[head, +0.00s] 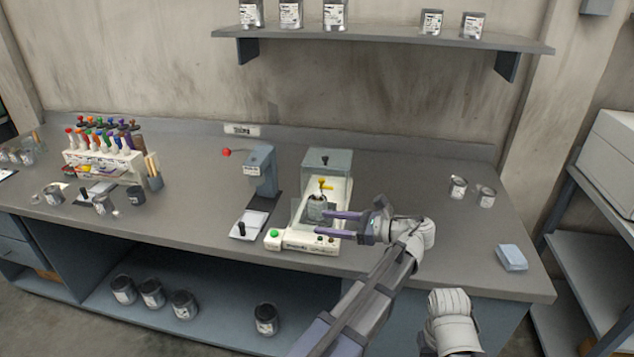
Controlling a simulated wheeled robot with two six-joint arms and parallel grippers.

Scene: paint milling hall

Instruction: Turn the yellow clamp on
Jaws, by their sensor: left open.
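The yellow clamp (325,184) is a small yellow handle above a paint can (316,206) on the cream mixing machine (290,240) at the middle of the bench. The can stands in the machine's open front, before its grey rear housing. My left gripper (319,223) comes in from the right, with its purple-grey fingers pointing left. It is open and empty. Its fingertips are over the machine, just below the clamp and near the can in the picture; I cannot tell whether they touch anything. My right gripper is not in view.
A grey press-like device (261,172) stands just left of the machine. Two small cans (458,188) and a blue block (511,257) are on the right. A shelf (380,38) with cans hangs above.

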